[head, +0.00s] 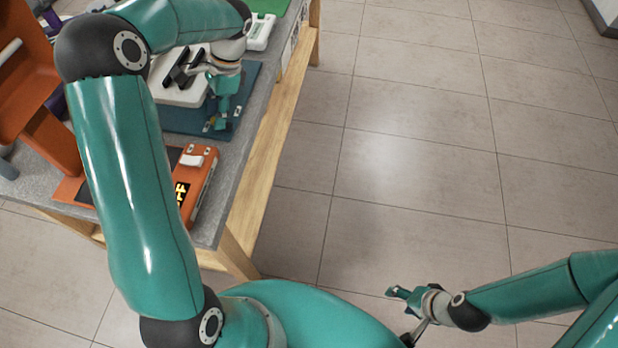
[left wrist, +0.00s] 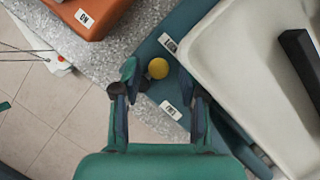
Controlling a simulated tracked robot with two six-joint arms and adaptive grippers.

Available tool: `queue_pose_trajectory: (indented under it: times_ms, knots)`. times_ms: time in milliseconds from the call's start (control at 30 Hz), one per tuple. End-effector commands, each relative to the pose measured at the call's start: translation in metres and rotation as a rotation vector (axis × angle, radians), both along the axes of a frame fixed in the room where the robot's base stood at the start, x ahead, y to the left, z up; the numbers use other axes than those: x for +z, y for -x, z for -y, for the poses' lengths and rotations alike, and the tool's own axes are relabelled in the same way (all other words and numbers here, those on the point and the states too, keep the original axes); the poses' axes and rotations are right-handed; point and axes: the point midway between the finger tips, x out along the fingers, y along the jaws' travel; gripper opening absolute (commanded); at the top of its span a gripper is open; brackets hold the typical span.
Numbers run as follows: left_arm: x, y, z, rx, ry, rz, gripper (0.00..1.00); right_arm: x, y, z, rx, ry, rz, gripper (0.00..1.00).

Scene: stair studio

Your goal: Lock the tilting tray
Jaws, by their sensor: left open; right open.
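The tilting tray is a white tray (head: 172,95) on a dark teal base (head: 250,76). A black bar lies across the tray. In the left wrist view, the tray (left wrist: 235,70) fills the right side, with part of the teal base (left wrist: 150,50) beside it. A yellow round knob (left wrist: 158,68) sits on the base between two small white labels, too small to read surely. My left gripper (head: 222,118) is open over the base's near edge. In the left wrist view its fingers (left wrist: 157,84) are apart, one each side of the knob. My right gripper (head: 396,293) is open and empty over the floor.
An orange device (head: 203,180) with a white switch stands at the near table corner. A larger orange stand (head: 28,92) is at the left. A white device (head: 260,32) lies behind the tray. The table edge (head: 262,140) is close; the tiled floor to the right is clear.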

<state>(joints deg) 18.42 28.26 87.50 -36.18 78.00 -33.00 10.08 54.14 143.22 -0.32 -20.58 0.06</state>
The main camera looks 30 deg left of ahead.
Motion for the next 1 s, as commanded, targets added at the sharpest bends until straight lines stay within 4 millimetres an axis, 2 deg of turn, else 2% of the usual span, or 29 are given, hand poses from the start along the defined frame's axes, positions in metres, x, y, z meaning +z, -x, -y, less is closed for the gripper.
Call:
queue_pose_trajectory:
  times_ms: [133,900,967,1000]
  knots:
    - [-0.001,-0.005,0.001,-0.141,-0.003,0.005,0.47,-0.016,0.0,0.0,0.0,0.0,0.0,0.59]
    - [0.146,-0.052,0.038,-0.14,-0.001,0.004,0.47,0.012,0.0,0.0,0.0,0.0,0.0,0.59]
    - [0.157,-0.055,0.041,-0.14,0.0,0.003,0.47,0.016,0.0,0.0,0.0,0.0,0.0,0.59]
    - [0.155,-0.057,0.043,-0.143,0.004,0.0,0.47,0.015,0.0,0.0,0.0,0.0,0.0,0.59]
